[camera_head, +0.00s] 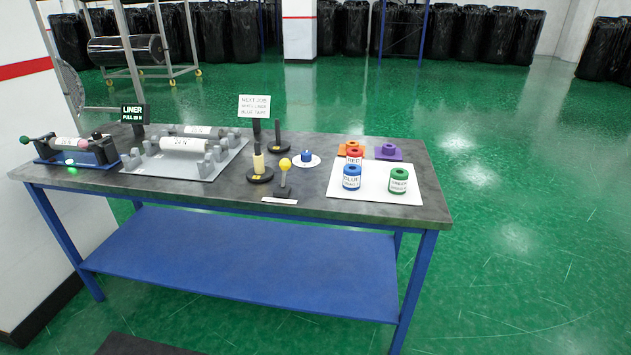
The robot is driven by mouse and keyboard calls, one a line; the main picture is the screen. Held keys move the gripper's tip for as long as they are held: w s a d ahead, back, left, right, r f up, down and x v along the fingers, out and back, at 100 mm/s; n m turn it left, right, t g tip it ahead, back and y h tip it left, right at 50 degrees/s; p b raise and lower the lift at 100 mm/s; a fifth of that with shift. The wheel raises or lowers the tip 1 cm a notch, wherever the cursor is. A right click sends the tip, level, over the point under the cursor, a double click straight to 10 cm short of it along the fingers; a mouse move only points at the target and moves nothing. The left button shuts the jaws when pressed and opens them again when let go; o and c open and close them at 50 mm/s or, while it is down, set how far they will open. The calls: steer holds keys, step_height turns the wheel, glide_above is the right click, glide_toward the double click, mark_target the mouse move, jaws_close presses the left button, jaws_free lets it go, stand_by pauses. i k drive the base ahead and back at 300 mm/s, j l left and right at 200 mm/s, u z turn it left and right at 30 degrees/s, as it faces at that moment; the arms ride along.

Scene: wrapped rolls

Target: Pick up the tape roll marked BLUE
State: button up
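The tape roll marked BLUE (352,177) stands upright on a white sheet (373,197) on the right part of the table. Its white label faces me, with a smaller second line I cannot read for sure. A green labelled roll (398,181) stands to its right on the same sheet. A roll marked RED (354,154) stands just behind it. My gripper is not in view.
Behind are an orange piece (350,145) and a purple piece (388,150). Left of the sheet are a small blue piece on a white disc (306,164), a yellow-ball stand (285,165) and dark posts. Floor at right is clear.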

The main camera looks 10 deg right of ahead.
mark_target(352, 172)
steer(key=i+l+u, duration=0.1)
steer(key=l+u, duration=0.15)
steer(key=i+l+u, duration=0.1)
steer(key=l+u, duration=0.4)
steer(key=l, duration=0.2)
